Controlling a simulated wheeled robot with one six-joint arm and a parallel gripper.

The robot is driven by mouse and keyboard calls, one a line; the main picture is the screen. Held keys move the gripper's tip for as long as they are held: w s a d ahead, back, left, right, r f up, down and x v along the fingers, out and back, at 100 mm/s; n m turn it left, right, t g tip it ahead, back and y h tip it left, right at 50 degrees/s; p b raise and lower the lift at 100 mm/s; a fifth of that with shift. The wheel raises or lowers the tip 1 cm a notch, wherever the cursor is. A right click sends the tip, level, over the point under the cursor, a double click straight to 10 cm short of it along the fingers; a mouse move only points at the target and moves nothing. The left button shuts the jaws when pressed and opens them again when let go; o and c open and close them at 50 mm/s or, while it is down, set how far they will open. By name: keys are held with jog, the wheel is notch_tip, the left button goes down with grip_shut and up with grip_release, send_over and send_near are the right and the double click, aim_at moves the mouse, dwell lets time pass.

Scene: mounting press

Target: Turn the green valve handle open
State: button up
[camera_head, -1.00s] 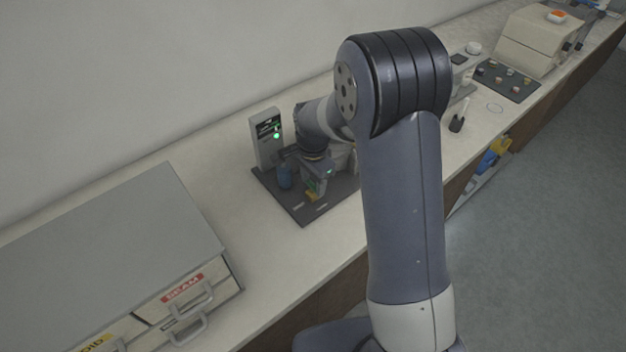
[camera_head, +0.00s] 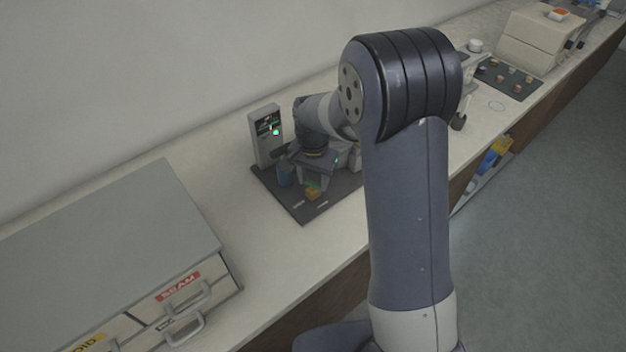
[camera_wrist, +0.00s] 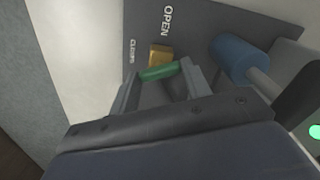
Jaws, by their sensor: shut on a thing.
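The green valve handle (camera_wrist: 159,72) lies between the two fingers of my gripper (camera_wrist: 160,80) in the wrist view, and the fingers are shut on it. A brass-coloured valve body (camera_wrist: 160,54) sits just beyond the handle. The white words OPEN (camera_wrist: 168,20) and CLOSED (camera_wrist: 133,58) are printed on the dark base plate (camera_wrist: 215,18). The handle spans across the fingers, slightly tilted. In the head view my gripper (camera_head: 313,184) is low over the plate, and the brass-coloured body (camera_head: 313,193) shows just below it.
A blue cylinder (camera_wrist: 236,58) stands close to the right of my gripper. A grey panel with a green light (camera_head: 266,136) stands at the plate's back left. A grey drawer cabinet (camera_head: 110,245) is at the left. A dark tray of small pieces (camera_head: 508,79) lies far right.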

aim_at(313, 182)
jog(key=n+b, duration=0.1)
jog(key=n, duration=0.5)
jog(key=n+b, duration=0.1)
jog(key=n, duration=0.5)
jog(key=shift+n, duration=0.3)
dwell(0.4)
jog(key=o, duration=1)
notch_tip(313, 182, up, 11)
jog(key=shift+f+b, duration=0.1)
jog(key=shift+b, duration=0.35)
